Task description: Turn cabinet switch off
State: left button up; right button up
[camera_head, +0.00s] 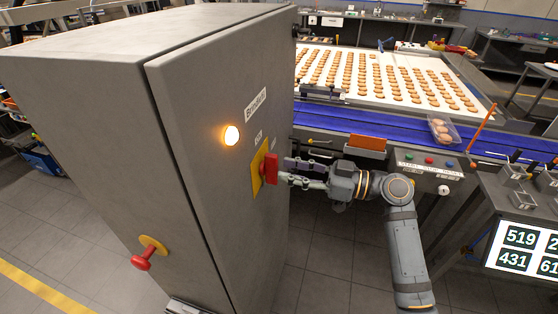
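The grey cabinet (190,110) stands at the left and centre, with an orange lamp (231,135) lit on its door. Its switch is a red handle (271,169) on a yellow plate (257,174), and the handle looks upright. My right gripper (284,170) reaches in from the right, its fingers pointing left at the red handle. The fingers are spread apart with a gap between them. The tips are at or very near the handle; I cannot tell if they touch it. My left gripper is not in view.
Behind my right arm are a blue conveyor (375,124), a biscuit-covered white belt (330,55) and a clear tray with biscuits (443,128). A number screen (525,248) is at right.

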aim_at(272, 170)
jog(key=p+x, duration=0.1)
jog(key=x, duration=0.2)
jog(key=shift+a, duration=0.2)
jog(key=shift+c, duration=0.3)
grip_shut()
